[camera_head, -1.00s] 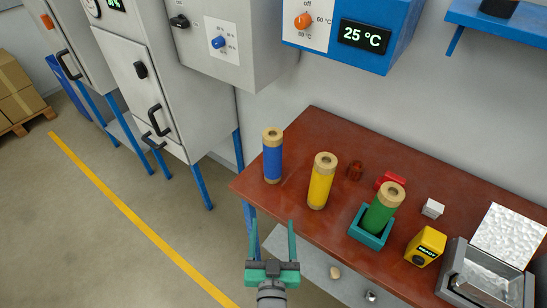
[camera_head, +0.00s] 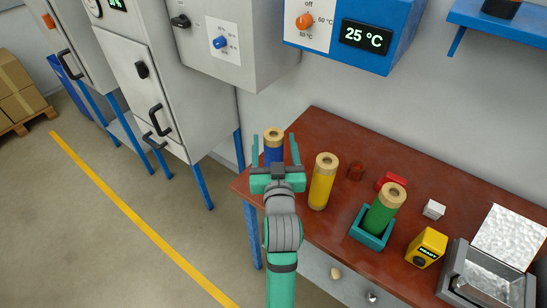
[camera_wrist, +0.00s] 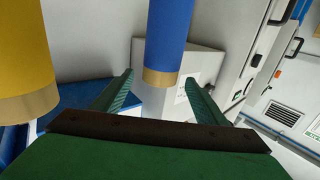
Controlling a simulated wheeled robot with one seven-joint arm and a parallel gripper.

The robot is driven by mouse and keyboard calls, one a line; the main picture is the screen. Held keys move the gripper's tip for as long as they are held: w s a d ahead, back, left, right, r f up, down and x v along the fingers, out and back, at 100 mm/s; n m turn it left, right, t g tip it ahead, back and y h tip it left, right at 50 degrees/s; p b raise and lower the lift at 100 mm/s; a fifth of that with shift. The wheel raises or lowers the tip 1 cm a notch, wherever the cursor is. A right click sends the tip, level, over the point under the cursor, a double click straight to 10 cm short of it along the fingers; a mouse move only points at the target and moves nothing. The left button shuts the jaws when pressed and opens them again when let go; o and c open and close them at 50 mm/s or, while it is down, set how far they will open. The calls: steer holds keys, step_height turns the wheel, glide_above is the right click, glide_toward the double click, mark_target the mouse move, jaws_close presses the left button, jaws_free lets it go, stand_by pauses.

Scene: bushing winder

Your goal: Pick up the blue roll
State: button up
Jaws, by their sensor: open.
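The blue roll (camera_head: 274,150), with tan end rings, stands upright at the left end of the brown table. My gripper (camera_head: 275,142) is open at the roll, with one finger seen on each side of it; its palm hides the roll's lower part in the head view. In the wrist view the blue roll (camera_wrist: 168,35) hangs into the picture from the top, its tan end lying between and beyond my open fingers (camera_wrist: 160,95). I cannot tell whether the fingers touch it.
A yellow roll (camera_head: 322,183) stands close to the right of my gripper. A green roll (camera_head: 381,212) stands in a teal holder (camera_head: 367,239). Farther right are a yellow device (camera_head: 426,247) and a metal tray (camera_head: 487,283). A blue-and-white unit (camera_head: 345,30) hangs above.

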mark_target(273, 128)
steer(key=shift+w+a+f, duration=0.1)
steer(key=shift+w+f, duration=0.1)
steer(key=shift+w, duration=1.65)
steer(key=shift+w+a+f, duration=0.1)
steer(key=shift+w+f, duration=0.05)
steer(key=shift+w, duration=1.7)
jaws_close()
